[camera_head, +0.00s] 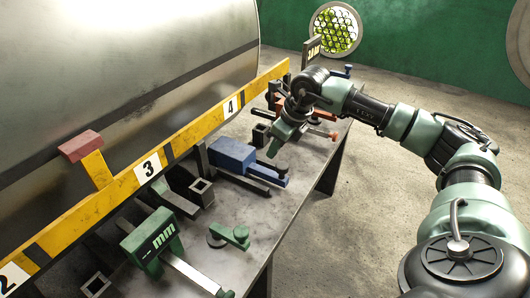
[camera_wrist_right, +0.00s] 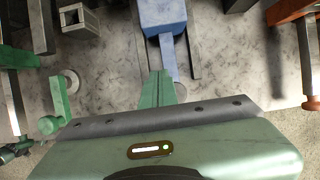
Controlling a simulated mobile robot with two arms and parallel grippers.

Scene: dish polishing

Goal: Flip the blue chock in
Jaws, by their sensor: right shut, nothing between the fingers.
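The blue chock (camera_head: 232,155) lies low over the grey table beside the large metal cylinder, near the yellow rail's 4 mark. A blue bar end shows to its right. In the right wrist view the blue chock (camera_wrist_right: 163,15) is at the top centre, with a narrow blue bar running down from it toward my fingers. My right gripper (camera_head: 273,151) is shut and empty, pointing down just right of the blue chock. Its green fingertips (camera_wrist_right: 157,76) are together beside the blue bar's lower end; I cannot tell whether they touch it. My left gripper is out of view.
The yellow rail (camera_head: 201,130) runs along the cylinder (camera_head: 115,65). A red block (camera_head: 80,146) sits at the left. Red and dark clamps crowd the far end. Open floor lies right of the table.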

